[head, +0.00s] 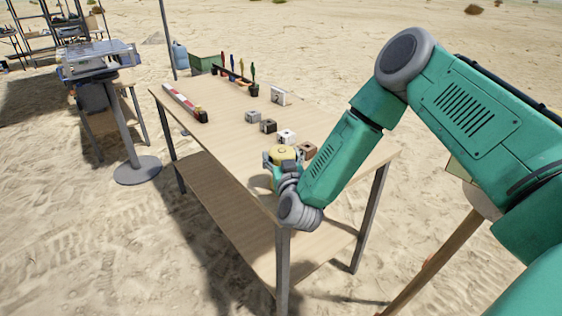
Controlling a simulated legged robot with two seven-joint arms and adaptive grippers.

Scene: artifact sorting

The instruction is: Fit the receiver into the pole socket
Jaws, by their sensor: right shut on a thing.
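A yellow, round-topped thing (284,153), which looks like the receiver, is at the near right part of the wooden table (225,140). My right gripper (276,163) is shut on it, and its fingers and wrist hide part of it. I cannot tell whether its underside touches the tabletop. A red-and-white striped pole (181,99) lies along the table's left side, with a dark and yellow end (201,115) towards me. I cannot make out the socket opening clearly. My left gripper is not in view.
Several small blocks, including a grey one (253,116) and a brown one (308,150), stand in a row close to the gripper. A rack of coloured tools (238,75) and a green box (206,62) are at the back. The table's middle left is clear.

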